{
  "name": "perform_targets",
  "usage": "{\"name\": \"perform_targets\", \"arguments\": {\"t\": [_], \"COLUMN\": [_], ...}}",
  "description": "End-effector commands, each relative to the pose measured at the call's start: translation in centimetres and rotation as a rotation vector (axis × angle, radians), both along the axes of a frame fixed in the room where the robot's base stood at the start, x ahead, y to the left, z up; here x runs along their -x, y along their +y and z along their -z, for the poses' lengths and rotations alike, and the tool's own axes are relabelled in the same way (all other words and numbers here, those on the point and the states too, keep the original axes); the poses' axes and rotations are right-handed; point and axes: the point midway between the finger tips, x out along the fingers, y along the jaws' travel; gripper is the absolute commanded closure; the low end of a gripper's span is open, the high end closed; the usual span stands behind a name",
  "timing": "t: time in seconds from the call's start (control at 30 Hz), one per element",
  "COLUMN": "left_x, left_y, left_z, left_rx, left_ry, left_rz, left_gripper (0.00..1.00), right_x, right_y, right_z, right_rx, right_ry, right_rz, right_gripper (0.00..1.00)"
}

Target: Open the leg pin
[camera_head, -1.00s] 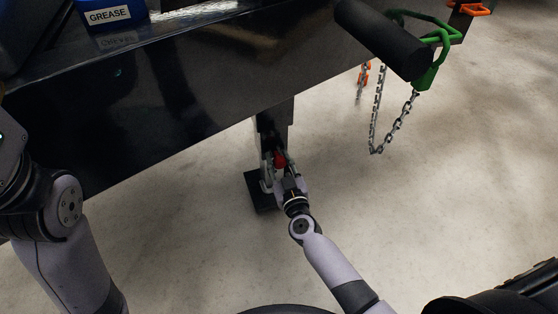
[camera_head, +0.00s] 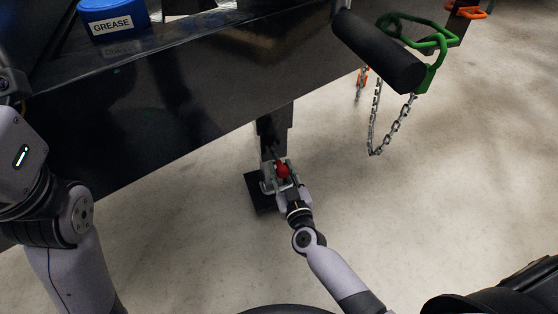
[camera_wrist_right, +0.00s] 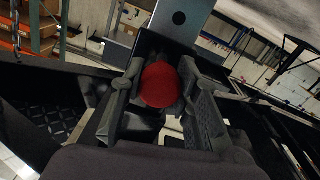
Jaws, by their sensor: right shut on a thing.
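The trailer leg (camera_head: 273,135) hangs down under the black trailer frame, with its dark square foot (camera_head: 261,197) on the floor. The leg pin shows as a red knob (camera_head: 282,170) on the leg in the head view. In the right wrist view the round red knob (camera_wrist_right: 160,85) sits between my fingers. My right gripper (camera_head: 280,174) is shut on the knob; it also shows in the right wrist view (camera_wrist_right: 160,100). The pin's shaft behind the knob is hidden. Only my left arm shows at the left edge of the head view; its gripper is out of view.
The black trailer frame (camera_head: 150,120) crosses above the leg. A blue grease tub (camera_head: 112,18) stands on it at the upper left. A black cylinder (camera_head: 378,50), a green hook (camera_head: 430,45) and a hanging chain (camera_head: 376,125) are at the right. The floor around the foot is clear.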

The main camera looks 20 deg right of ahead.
Motion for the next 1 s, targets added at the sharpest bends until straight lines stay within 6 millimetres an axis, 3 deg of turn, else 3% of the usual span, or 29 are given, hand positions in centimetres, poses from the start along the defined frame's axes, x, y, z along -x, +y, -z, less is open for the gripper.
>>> {"name": "perform_targets", "arguments": {"t": [0.1,0.33,0.37,0.4,0.7,1.0], "left_x": [-0.22,-0.11,-0.10,-0.09,-0.10,0.06], "left_y": [0.02,0.02,0.02,0.02,0.00,0.06], "left_z": [0.00,0.10,0.09,0.09,0.09,-0.01], "left_rx": [0.001,0.001,0.001,0.001,0.000,0.001], "left_ry": [0.012,0.008,0.008,0.008,0.008,0.003], "left_rz": [0.001,0.001,0.001,0.001,0.002,0.002], "left_gripper": [0.60,0.60,0.60,0.60,0.60,0.60], "right_x": [0.90,0.86,0.85,0.85,0.83,1.01], "right_y": [0.01,0.03,0.04,0.04,0.03,0.02], "right_z": [-0.06,0.01,0.00,0.00,-0.02,0.00], "right_rx": [0.000,-0.001,-0.001,-0.002,-0.002,-0.001], "right_ry": [0.001,-0.001,-0.001,-0.001,-0.001,0.000], "right_rz": [-0.002,-0.002,-0.002,-0.002,-0.002,-0.001], "right_gripper": [1.00,1.00,0.70,0.68,0.49,0.49]}}
